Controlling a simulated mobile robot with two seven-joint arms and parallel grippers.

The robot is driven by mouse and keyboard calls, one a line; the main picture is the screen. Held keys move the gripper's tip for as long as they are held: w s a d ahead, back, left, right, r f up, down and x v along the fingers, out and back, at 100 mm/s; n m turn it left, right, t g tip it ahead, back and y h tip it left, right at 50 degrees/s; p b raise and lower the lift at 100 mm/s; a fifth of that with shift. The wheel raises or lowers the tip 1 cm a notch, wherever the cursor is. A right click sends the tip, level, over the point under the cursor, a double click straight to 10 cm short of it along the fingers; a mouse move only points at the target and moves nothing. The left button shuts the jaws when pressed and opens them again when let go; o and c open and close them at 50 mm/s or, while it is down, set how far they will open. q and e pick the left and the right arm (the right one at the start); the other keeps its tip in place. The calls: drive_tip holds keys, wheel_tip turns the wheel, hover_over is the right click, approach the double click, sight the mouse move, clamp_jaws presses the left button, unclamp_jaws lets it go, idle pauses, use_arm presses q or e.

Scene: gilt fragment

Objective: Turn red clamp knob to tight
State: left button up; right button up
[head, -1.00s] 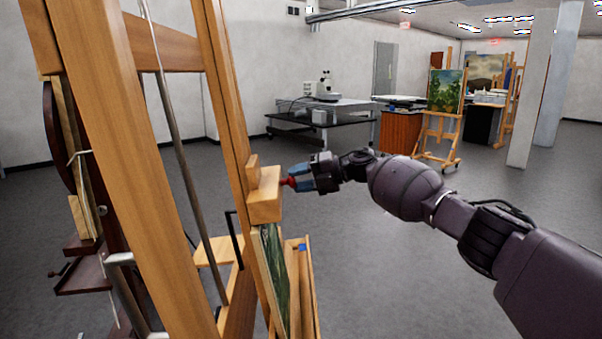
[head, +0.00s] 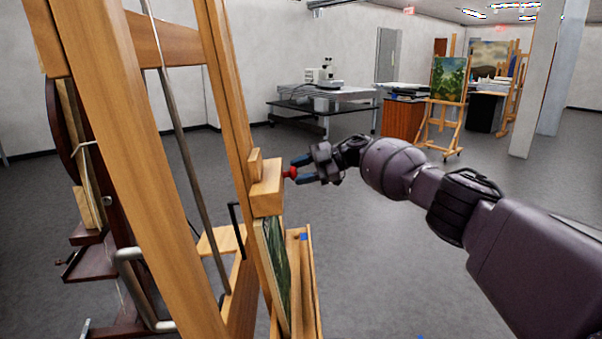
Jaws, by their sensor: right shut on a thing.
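The red clamp knob (head: 290,173) sticks out from the right side of a light wooden clamp block (head: 267,193) on the near easel's upright. My right gripper (head: 294,172) reaches in from the right, its two blue fingers above and below the knob. It is shut on the knob, which is small and partly covered by the fingertips. The knob's turn marking is too small to read. My left gripper is not in view.
The wooden easel (head: 135,165) fills the left, with a painting (head: 277,262) below the clamp block. A dark wooden stand (head: 95,262) is behind it. A microscope table (head: 350,97) and another easel (head: 443,128) are far back. The floor right of the easel is clear.

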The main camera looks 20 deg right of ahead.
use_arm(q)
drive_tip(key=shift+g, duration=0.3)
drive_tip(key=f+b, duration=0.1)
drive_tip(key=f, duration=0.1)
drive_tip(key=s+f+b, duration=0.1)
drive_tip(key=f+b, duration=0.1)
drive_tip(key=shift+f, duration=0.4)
use_arm(e)
drive_tip(key=m+g, duration=0.1)
drive_tip(key=m, duration=0.5)
drive_tip(key=shift+w+f+y, duration=0.1)
drive_tip(key=shift+f+y, duration=0.05)
drive_tip(key=shift+y, duration=0.25)
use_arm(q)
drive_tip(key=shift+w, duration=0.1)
use_arm(e)
drive_tip(key=o, duration=0.8)
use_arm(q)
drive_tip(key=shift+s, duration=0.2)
use_arm(e)
drive_tip(key=shift+o, duration=0.6)
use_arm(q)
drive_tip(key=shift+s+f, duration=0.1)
use_arm(e)
drive_tip(key=shift+d, duration=0.1)
